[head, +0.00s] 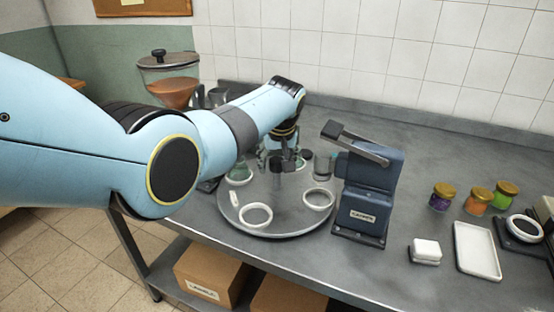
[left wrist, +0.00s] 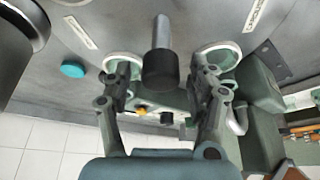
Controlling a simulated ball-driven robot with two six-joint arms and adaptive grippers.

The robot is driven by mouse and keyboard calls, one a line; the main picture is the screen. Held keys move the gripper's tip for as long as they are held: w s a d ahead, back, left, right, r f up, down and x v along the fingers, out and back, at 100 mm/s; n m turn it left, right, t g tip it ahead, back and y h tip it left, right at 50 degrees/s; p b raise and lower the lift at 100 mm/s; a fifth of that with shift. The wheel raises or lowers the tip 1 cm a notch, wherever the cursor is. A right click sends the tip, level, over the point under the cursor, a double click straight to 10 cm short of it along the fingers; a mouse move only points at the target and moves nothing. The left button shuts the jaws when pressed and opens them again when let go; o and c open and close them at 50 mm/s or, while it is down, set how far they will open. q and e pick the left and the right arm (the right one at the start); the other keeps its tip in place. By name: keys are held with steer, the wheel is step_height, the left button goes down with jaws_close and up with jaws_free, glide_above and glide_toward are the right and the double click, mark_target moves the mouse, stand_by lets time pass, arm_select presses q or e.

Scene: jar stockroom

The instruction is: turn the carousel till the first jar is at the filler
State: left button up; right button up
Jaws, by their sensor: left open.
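The round grey carousel (head: 287,222) sits on the steel bench, with white ring seats (head: 256,215) near its rim. A clear glass jar (head: 323,167) stands at its right rear, and a greenish jar (head: 239,173) at its left rear is partly hidden by my arm. A peg with a black knob (head: 277,181) rises from the carousel; in the left wrist view the knob (left wrist: 160,68) appears between my fingers. My left gripper (head: 283,155) is open above the carousel; its fingers (left wrist: 162,85) straddle the knob in that view. Contact cannot be told. My right gripper is out of view.
A blue capper (head: 367,192) stands close to the carousel's right. The hopper with orange contents (head: 168,80) is behind my arm. Lidded jars (head: 477,199), a white block (head: 425,251) and a white tray (head: 477,251) are at the right. Bench between capper and jars is clear.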

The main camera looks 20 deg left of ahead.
arm_select(q)
steer(key=v, duration=1.2)
